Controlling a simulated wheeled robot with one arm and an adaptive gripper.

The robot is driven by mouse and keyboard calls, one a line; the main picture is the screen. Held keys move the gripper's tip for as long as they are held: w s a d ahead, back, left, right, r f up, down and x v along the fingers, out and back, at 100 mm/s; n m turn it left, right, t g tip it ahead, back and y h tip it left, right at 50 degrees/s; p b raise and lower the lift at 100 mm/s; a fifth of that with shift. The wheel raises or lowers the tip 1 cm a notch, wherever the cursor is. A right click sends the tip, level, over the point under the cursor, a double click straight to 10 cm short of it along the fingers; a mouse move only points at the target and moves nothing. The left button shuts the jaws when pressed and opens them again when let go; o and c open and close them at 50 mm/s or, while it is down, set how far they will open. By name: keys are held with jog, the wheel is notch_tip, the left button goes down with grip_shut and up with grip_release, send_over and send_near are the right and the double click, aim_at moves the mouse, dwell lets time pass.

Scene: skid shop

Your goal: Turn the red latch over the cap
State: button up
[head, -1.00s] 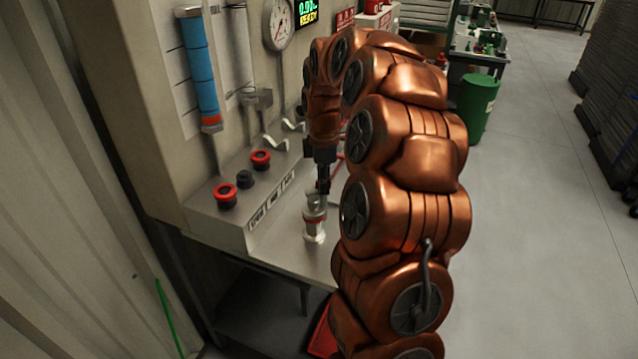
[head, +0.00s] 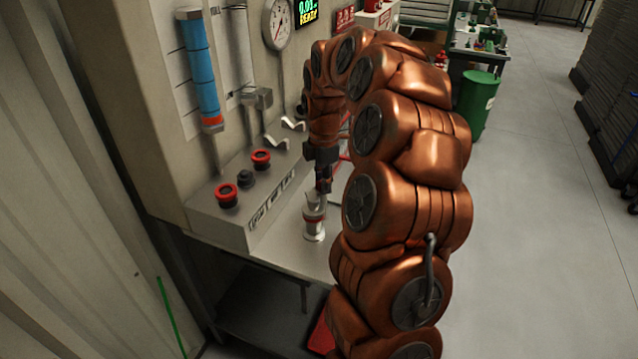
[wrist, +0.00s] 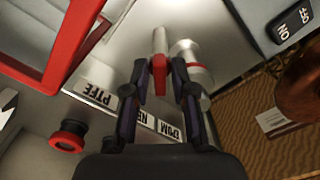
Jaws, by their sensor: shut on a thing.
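The red latch (wrist: 159,74) shows in the wrist view as a red block with a pale metal piece beyond it. My gripper (wrist: 160,78) is shut on it, a dark finger on each side. The cap and its silver holder (wrist: 193,68), with a red band, are just right of the latch in the wrist view. In the head view the holder (head: 314,226) stands upright on the bench, with my gripper (head: 323,188) at its top. The latch's exact angle over the cap is hidden by my fingers in the head view.
Red and black knobs (head: 227,194) sit on the sloped panel left of the holder. A blue tube (head: 200,75) and a round gauge (head: 278,22) are on the wall behind. A red-framed thing (wrist: 75,35) is close to my fingers at left in the wrist view.

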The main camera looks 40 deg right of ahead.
jog(key=shift+n+p, duration=0.65)
jog(key=shift+n, duration=0.45)
jog(key=shift+n+p, duration=0.35)
jog(key=shift+n, duration=0.05)
jog(key=shift+n+p, duration=0.35)
jog(key=shift+n, duration=0.35)
jog(key=o, duration=0.7)
